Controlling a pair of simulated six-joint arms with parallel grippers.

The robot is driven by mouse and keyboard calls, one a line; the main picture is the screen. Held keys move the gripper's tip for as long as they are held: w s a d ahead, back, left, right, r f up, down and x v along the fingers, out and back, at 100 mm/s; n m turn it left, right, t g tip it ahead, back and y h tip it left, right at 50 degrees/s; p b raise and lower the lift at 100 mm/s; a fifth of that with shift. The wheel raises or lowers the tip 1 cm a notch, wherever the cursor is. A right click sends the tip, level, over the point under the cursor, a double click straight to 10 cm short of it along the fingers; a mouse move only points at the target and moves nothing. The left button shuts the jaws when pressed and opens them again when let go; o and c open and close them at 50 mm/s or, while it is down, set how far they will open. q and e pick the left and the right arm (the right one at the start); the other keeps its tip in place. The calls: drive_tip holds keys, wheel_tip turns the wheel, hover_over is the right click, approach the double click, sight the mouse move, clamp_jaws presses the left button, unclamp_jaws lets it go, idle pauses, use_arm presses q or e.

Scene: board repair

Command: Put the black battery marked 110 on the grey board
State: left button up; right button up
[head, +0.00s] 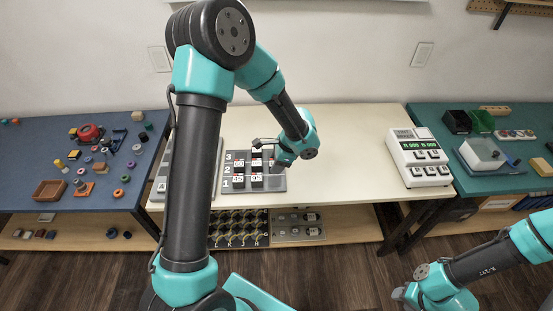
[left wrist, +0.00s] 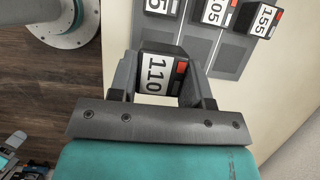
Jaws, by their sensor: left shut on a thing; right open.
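The black battery marked 110 (left wrist: 153,76) sits between the fingers of my left gripper (left wrist: 156,88) in the left wrist view, its white label and red patch showing. My left gripper (head: 279,163) is shut on it over the right part of a grey numbered board (head: 226,187) in the head view. That board also shows in the left wrist view (left wrist: 198,44). Whether the held battery touches the board, I cannot tell. My right gripper (head: 400,293) is open at the lower right, away from the board.
Batteries marked 105 (left wrist: 216,12) and 155 (left wrist: 263,20) stand on the grey board. Another grey board (head: 216,150) is partly hidden behind my left arm. A white device with a display (head: 418,157) stands at the table's right. The cream tabletop (head: 345,150) between is clear.

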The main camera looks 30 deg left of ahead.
sight(273, 182)
use_arm(q)
drive_tip(key=shift+f, duration=3.15)
drive_tip(key=shift+f, duration=0.5)
drive_tip(key=o, duration=1.1)
drive_tip(key=shift+c, duration=0.2)
drive_tip(key=v, duration=1.7)
drive_tip(key=shift+d, duration=0.2)
drive_tip(key=shift+w+r, duration=0.1)
drive_tip(key=shift+r, duration=0.05)
